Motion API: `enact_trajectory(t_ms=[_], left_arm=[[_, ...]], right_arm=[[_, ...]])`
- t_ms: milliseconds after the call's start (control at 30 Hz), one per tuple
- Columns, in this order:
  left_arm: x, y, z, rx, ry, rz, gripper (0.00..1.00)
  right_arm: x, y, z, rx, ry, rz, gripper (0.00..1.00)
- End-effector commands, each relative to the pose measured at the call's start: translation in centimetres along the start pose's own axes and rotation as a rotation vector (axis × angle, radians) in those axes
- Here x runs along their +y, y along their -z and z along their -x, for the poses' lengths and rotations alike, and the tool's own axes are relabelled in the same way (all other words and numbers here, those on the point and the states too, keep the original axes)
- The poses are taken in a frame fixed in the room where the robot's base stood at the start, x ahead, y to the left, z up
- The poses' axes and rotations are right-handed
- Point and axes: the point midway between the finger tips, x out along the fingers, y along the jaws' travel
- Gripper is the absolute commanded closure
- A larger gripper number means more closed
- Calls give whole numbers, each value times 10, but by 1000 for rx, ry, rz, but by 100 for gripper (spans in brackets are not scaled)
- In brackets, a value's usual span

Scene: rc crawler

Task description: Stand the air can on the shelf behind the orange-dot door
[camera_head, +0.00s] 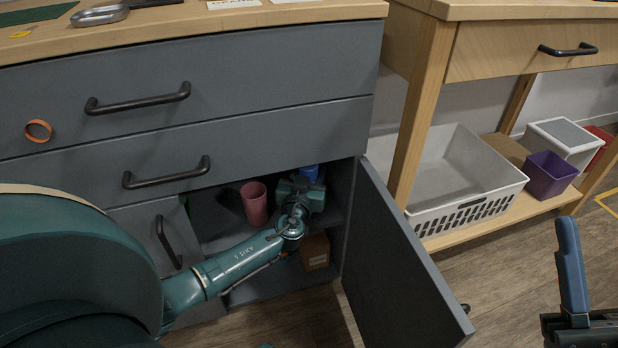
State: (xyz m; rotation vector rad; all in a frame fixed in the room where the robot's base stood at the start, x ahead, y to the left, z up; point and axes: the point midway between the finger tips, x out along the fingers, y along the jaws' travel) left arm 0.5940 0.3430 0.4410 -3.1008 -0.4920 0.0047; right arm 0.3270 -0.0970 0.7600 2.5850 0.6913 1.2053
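A cabinet door (395,270) stands swung open at the right of the grey cabinet. No orange dot shows on its visible face. My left arm reaches into the open compartment, with its gripper (307,178) over the shelf (225,240) at the back right. A small blue shape shows at the gripper's far end; I cannot tell whether it is the air can or the fingers. The air can is not clearly seen elsewhere. My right gripper (575,285) is at the lower right edge, partly out of frame, with one blue finger visible.
A pink cup (254,203) stands on the shelf left of my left gripper. A brown box (315,251) sits below. An orange ring (38,131) is on a drawer front. A white basket (465,195) and purple bin (549,175) are at the right.

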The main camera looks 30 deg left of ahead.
Motion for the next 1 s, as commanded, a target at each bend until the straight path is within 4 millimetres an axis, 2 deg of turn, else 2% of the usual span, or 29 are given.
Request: enact_trajectory(t_ms=[333,367,600,900,1000], left_arm=[[0,-1,0,2,1,1,84],[0,-2,0,1,1,1,50],[0,-2,0,1,0,1,31],[0,1,0,2,0,0,30],[0,0,11,-1,-1,0,30]], right_arm=[[0,0,0,1,-1,-1,54],[0,0,0,0,-1,-1,54],[0,0,0,0,-1,-1,54],[0,0,0,-1,-1,-2,54],[1,1,-2,-4,-1,-5,54]])
